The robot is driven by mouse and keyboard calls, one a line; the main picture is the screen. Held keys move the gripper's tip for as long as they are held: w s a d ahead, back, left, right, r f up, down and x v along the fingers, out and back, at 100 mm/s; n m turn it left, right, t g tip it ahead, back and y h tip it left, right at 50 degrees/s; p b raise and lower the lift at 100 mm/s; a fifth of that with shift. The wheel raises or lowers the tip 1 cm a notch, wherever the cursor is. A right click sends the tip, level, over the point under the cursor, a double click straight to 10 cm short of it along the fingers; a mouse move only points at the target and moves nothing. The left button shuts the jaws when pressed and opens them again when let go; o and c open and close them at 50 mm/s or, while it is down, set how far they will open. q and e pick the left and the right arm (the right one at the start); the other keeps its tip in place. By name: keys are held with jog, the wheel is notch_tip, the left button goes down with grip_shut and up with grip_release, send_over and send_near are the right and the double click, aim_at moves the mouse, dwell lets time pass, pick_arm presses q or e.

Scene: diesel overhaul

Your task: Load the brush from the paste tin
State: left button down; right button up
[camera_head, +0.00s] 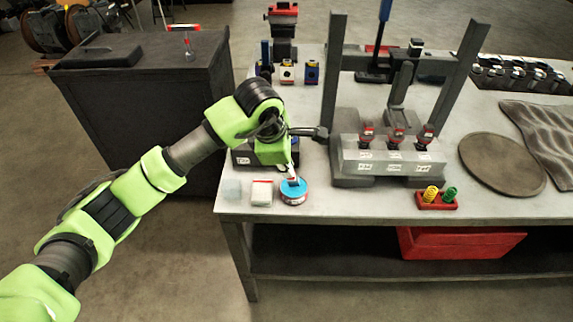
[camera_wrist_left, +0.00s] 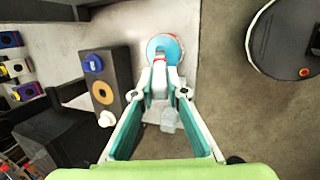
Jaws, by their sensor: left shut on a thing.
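The paste tin (camera_head: 296,198) is a small round tin with a blue top near the front left edge of the bench. It also shows in the left wrist view (camera_wrist_left: 175,44), just beyond the fingertips. My left gripper (camera_head: 290,172) points down directly over the tin. Its fingers (camera_wrist_left: 160,80) are shut on a slim, pale thing that appears to be the brush (camera_wrist_left: 159,63). The brush's lower end overlaps the tin's blue top. I cannot tell whether it touches paste. Much of the brush is hidden by the fingers. My right gripper is not in view.
A white block with a red band (camera_head: 262,193) and a pale translucent block (camera_head: 232,189) stand left of the tin. A grey fixture (camera_head: 368,160) with uprights stands to the right. A red tray (camera_head: 437,204) holds yellow and green springs. Bare bench lies between tin and tray.

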pick_arm(q)
jog(key=shift+f+b, duration=0.1)
jog(key=shift+b, duration=0.2)
dwell(0.7)
jog(key=shift+s, duration=0.1)
dwell(0.7)
notch_tip(320, 180, up, 2)
jog(key=shift+p, duration=0.35)
jog(key=shift+r+p, duration=0.8)
jog(key=shift+r, duration=1.75)
